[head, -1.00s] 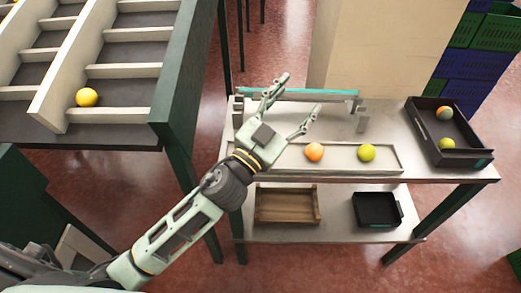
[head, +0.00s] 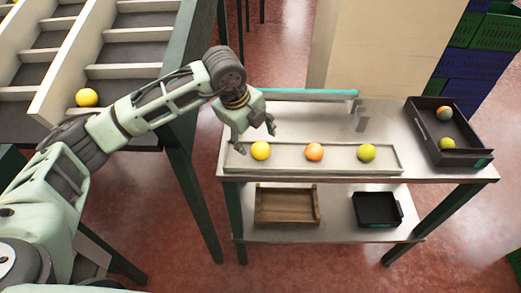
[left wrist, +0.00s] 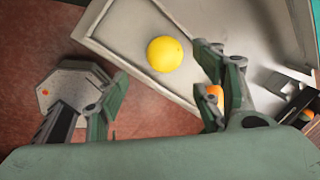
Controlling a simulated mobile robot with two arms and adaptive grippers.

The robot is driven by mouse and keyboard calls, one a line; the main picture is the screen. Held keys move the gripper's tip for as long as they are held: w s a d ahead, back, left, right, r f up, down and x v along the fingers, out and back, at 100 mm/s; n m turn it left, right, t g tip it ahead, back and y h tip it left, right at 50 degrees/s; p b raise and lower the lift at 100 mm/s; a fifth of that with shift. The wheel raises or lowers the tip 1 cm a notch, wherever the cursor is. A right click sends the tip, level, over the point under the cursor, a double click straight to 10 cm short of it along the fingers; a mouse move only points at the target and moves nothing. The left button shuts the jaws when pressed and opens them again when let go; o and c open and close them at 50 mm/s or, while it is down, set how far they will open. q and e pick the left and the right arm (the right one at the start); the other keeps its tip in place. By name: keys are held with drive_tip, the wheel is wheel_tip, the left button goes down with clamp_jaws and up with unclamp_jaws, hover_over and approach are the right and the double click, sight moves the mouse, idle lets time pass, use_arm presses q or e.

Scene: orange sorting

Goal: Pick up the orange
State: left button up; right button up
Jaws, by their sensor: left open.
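Three fruits lie in a row on a shallow pale tray (head: 385,171) on the table. The leftmost is a yellow-orange one (head: 260,150), the middle one is a deeper orange (head: 314,152), and the right one is yellow-green (head: 367,152). My left gripper (head: 256,139) is open and empty, pointing down just above the leftmost fruit. In the left wrist view that fruit (left wrist: 165,54) shows yellow, ahead of the spread fingers and apart from them. The deeper orange fruit (left wrist: 214,91) is mostly hidden behind the right finger there. My right gripper is not in view.
A slatted sorting rack (head: 128,73) with a yellow fruit is at left. A wooden box (head: 287,221) and a black bin (head: 376,224) sit on the lower shelf.

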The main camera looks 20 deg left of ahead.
sight(258, 147)
use_arm(q)
drive_tip(key=p+x, duration=0.1)
drive_tip(key=x, duration=0.2)
drive_tip(key=p+x, duration=0.2)
drive_tip(key=x, duration=0.1)
drive_tip(key=shift+w+d+f, duration=0.1)
drive_tip(key=shift+w, duration=0.2)
drive_tip(key=shift+w+d+f, duration=0.1)
drive_tip(key=shift+w+f, duration=0.1)
drive_tip(key=shift+f, duration=0.4)
drive_tip(key=shift+c, duration=0.6)
drive_tip(key=c, duration=1.1)
